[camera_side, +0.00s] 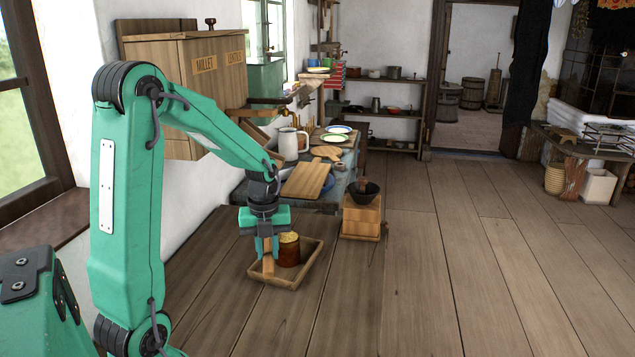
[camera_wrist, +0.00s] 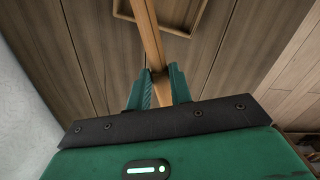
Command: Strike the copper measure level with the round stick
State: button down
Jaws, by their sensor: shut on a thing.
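My gripper (camera_side: 267,252) is shut on the round stick, a pale wooden rod (camera_side: 268,266). In the wrist view the stick (camera_wrist: 147,35) runs from between the jaws (camera_wrist: 158,88) up past the top edge. The copper measure (camera_side: 289,254) is a reddish-brown cup with a lighter golden top. It stands upright in a shallow wooden tray (camera_side: 311,262), just right of my gripper in the side view. I cannot tell whether the stick touches it. The measure does not show in the wrist view, where part of the tray (camera_wrist: 188,33) is visible.
A wooden box (camera_side: 360,218) with a dark bowl (camera_side: 366,193) on it stands right of the tray. Behind are a wooden board (camera_side: 306,180), a pale jug (camera_side: 289,144) and plates (camera_side: 334,138). A labelled wooden cabinet (camera_side: 183,75) hangs on the left wall. Floorboards at right are clear.

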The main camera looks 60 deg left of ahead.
jog(key=shift+w+d+f, duration=0.1)
jog(key=shift+w+f, duration=0.05)
jog(key=shift+f, duration=0.7)
jog(key=w+d+r, duration=0.4)
jog(key=w, duration=0.5)
jog(key=shift+d+r, duration=0.2)
jog(key=shift+r, duration=0.15)
dwell(1.7)
jog(key=shift+r, duration=0.1)
jog(key=shift+d, duration=0.15)
dwell(0.7)
